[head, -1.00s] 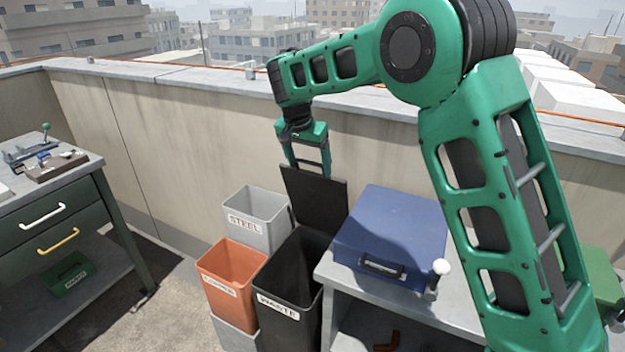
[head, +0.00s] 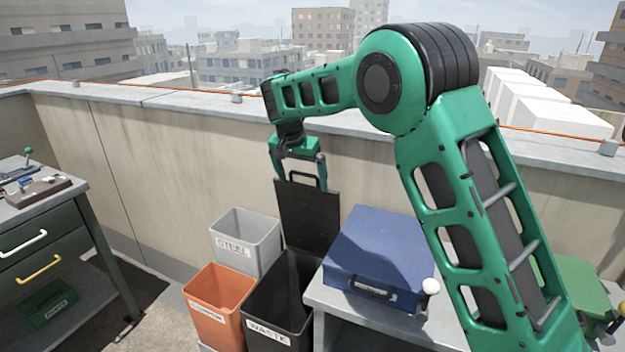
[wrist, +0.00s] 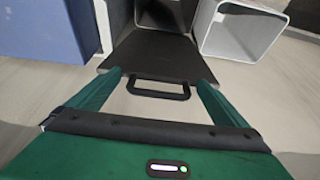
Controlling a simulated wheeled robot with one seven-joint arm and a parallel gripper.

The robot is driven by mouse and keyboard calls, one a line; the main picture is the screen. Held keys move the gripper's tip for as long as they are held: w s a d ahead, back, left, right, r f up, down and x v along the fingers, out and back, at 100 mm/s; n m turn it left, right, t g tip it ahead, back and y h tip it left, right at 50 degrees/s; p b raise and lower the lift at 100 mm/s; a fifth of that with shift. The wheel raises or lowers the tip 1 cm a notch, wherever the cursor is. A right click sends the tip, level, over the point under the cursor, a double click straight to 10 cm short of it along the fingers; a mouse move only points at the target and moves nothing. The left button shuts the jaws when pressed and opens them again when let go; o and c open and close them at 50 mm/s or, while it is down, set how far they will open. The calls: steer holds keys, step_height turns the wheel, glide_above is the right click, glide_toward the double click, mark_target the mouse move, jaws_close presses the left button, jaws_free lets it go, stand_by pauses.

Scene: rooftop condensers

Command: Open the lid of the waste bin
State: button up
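The black waste bin (head: 270,305), labelled WASTE, stands open in the head view. Its dark lid (head: 308,215) stands raised, roughly upright, at the bin's back edge. A black loop handle (head: 303,178) sits at the lid's top edge. My gripper (head: 298,172) is just above that edge, its fingers spread. In the wrist view the handle (wrist: 158,92) lies between the two wide-apart fingers (wrist: 160,88), with visible gaps on both sides. The lid's face (wrist: 160,55) and part of the bin's interior (wrist: 163,14) show beyond it.
A grey STEEL bin (head: 245,245) and an orange bin (head: 218,300) stand left of the waste bin. A blue case (head: 380,250) lies on a grey bench (head: 325,297) to the right. The parapet wall (head: 170,165) runs close behind. A drawer workbench (head: 50,225) is at far left.

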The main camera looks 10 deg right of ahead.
steer(key=shift+r, duration=0.1)
steer(key=v, duration=1)
steer(key=shift+r, duration=0.25)
